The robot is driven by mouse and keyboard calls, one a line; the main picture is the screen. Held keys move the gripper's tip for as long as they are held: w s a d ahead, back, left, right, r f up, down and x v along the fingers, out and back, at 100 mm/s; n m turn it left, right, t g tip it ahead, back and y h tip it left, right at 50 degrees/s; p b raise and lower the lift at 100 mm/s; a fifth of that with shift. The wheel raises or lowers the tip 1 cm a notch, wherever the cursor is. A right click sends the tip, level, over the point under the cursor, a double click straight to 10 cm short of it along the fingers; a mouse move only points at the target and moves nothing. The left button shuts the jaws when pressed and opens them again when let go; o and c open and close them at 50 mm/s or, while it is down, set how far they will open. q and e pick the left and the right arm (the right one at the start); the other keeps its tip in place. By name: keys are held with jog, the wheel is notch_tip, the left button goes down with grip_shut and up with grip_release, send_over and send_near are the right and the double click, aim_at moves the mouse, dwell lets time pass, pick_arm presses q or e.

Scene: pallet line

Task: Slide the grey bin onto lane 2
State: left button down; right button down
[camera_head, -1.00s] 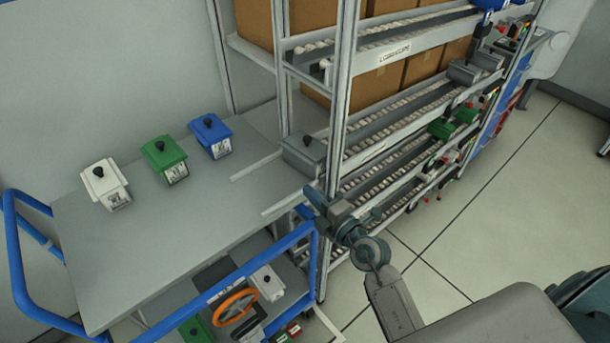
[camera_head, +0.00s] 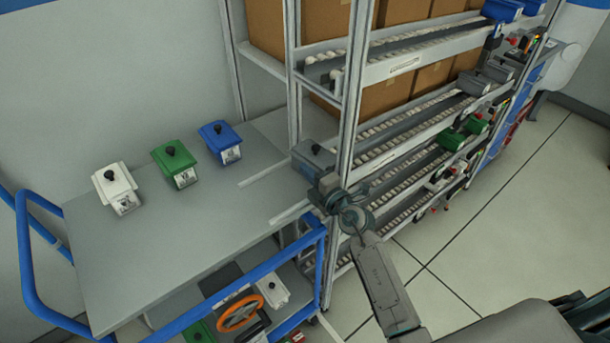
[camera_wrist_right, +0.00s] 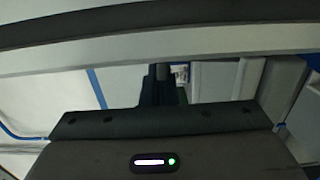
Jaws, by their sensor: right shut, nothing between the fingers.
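The grey bin (camera_head: 308,162), with a black knob on its lid, stands upright at the rack end of the trolley top, partly behind the rack's front post. My right gripper (camera_head: 326,194) is shut and empty, close beside the bin's lower near side; I cannot tell whether they touch. In the right wrist view the dark fingers (camera_wrist_right: 160,85) point ahead, with pale surfaces beside them that I cannot identify surely. The roller lanes (camera_head: 385,150) run to the right behind the post; no readable number marks lane 2. My left gripper is not in view.
White (camera_head: 117,190), green (camera_head: 174,166) and blue (camera_head: 220,143) bins stand on the grey trolley top (camera_head: 150,240). Two pale guide strips (camera_head: 262,168) lead towards the rack. The rack post (camera_head: 349,120) and blue trolley rail (camera_head: 265,268) are close to my right arm.

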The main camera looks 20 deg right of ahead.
aim_at(314, 165)
jog(key=shift+w+d+r+p, duration=0.15)
jog(key=shift+w+d+p, duration=0.4)
jog(key=shift+d, duration=0.4)
jog(key=shift+w+d, duration=0.2)
jog(key=shift+d, duration=0.1)
jog(key=shift+a, duration=0.1)
